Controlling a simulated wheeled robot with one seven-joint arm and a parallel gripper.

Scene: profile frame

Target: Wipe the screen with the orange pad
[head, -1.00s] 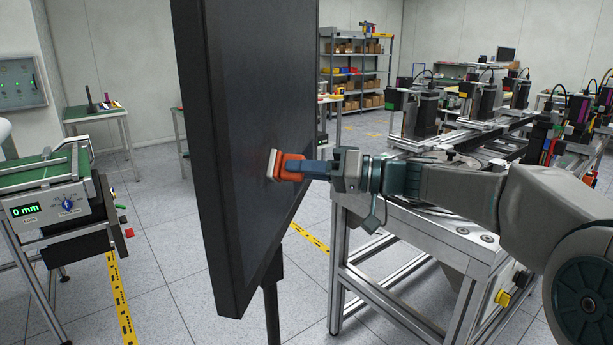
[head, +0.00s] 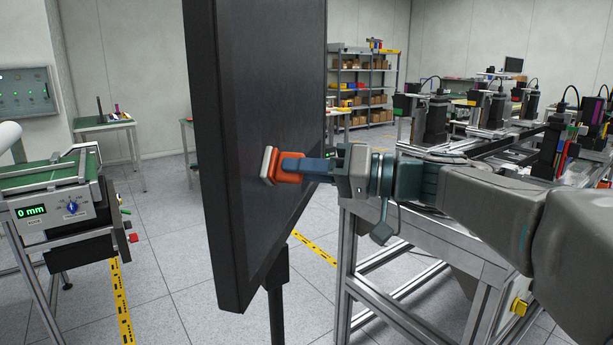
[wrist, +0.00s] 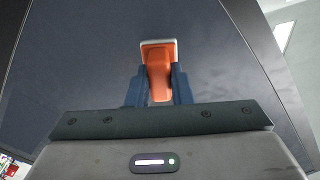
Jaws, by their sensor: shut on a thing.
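The screen (head: 265,90) is a large dark panel on a black stand, seen at a steep angle in the head view. It fills most of the wrist view (wrist: 215,75). The orange pad (head: 288,170) has an orange grip and a pale face turned to the screen. My gripper (head: 302,166) is shut on its orange grip, and in the wrist view the blue fingers (wrist: 159,88) clasp the pad (wrist: 158,68) from both sides. The pad's pale face is at the screen's surface, at about mid-height; I cannot tell whether it touches.
A metal-framed workbench (head: 400,270) with machines stands to the right, under my arm. A conveyor with a "0 mm" display (head: 45,210) stands at the left. Shelves (head: 362,90) stand at the back. Open tiled floor (head: 170,260) shows left of the screen.

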